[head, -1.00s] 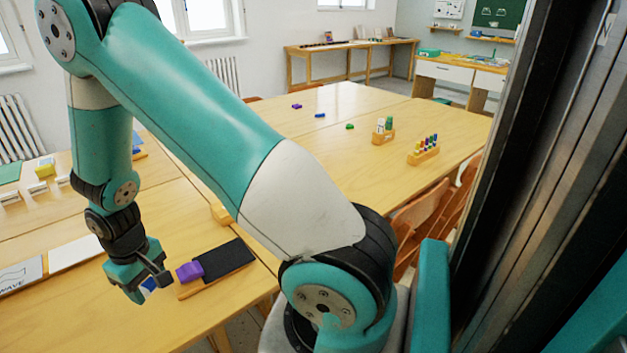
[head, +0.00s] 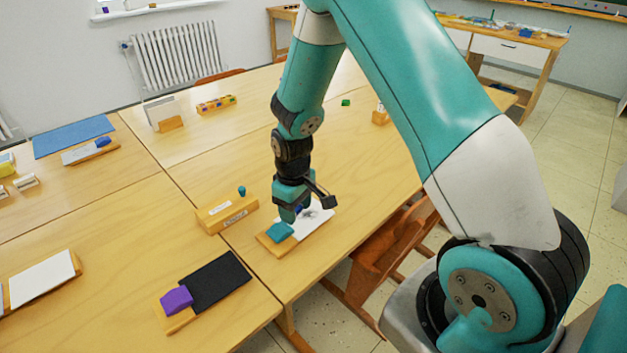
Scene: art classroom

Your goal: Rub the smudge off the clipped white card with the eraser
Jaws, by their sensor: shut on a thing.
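The clipped white card (head: 318,219) lies on a wooden board (head: 301,248) near the front right edge of the table, held by a teal clip (head: 280,232) at its near left end. Dark grey marks show on the card close to my gripper. My gripper (head: 298,206) points down over the card's left part, beside the clip. It is shut on the eraser, of which only a small blue part (head: 299,210) shows between the fingers. The fingers hide part of the card. I cannot tell whether the eraser touches it.
A black card (head: 222,280) with a purple clip (head: 176,300) lies at front left. A wooden block (head: 226,213) with a teal knob stands left of my gripper. Another white card (head: 41,278) lies far left. A chair (head: 385,250) stands close by the right edge.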

